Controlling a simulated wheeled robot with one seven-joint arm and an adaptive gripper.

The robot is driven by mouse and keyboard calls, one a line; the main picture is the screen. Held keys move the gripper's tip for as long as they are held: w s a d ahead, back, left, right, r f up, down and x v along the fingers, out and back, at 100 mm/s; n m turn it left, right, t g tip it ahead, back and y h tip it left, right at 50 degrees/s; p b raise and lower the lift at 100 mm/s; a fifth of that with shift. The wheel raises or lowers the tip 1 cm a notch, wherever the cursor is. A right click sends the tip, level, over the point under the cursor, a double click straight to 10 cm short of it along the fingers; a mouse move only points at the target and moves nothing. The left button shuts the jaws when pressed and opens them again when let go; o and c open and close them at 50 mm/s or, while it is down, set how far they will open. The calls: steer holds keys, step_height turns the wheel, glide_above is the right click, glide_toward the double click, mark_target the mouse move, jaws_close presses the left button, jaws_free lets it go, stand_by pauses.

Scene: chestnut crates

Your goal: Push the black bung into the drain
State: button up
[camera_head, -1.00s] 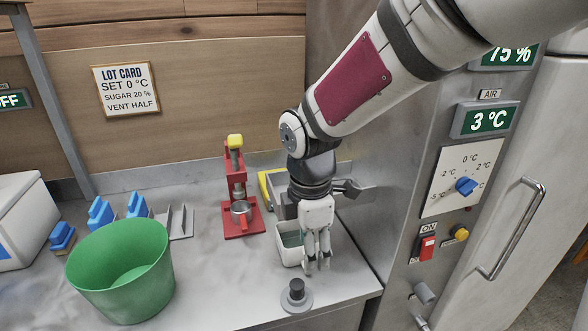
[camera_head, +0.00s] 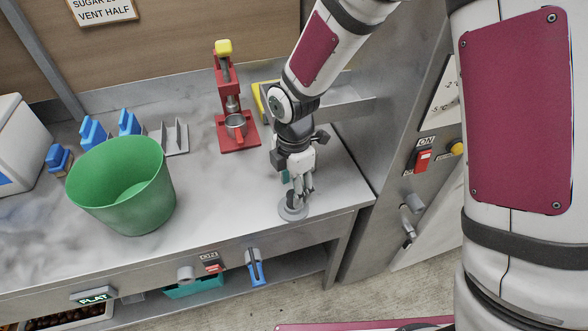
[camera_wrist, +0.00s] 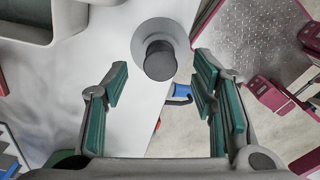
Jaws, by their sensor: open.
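The black bung (camera_wrist: 160,60) stands up from the round grey drain flange (camera_wrist: 158,28) near the front edge of the bench. In the head view the drain flange (camera_head: 292,212) lies right by my fingertips, and the bung is mostly hidden by them. My gripper (camera_head: 299,194) points down at the drain from above. In the wrist view my gripper (camera_wrist: 160,92) is open, its green-padded fingers wide apart, with nothing between them. The bung appears beyond the fingertips, roughly centred between the fingers. I cannot tell whether anything touches it.
A green bucket (camera_head: 120,190) stands left on the bench. A red press (camera_head: 237,130) stands behind, left of my arm. A pale tub (camera_wrist: 30,38) is beside the drain. Under the bench edge are a red switch (camera_head: 212,267) and a blue lever (camera_head: 255,270). Bench between bucket and drain is clear.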

steer(key=shift+f, duration=2.05)
jaws_close()
steer(key=c, duration=0.7)
jaws_free()
jaws_close()
steer(key=shift+r+p, duration=0.35)
steer(key=shift+r, duration=0.3)
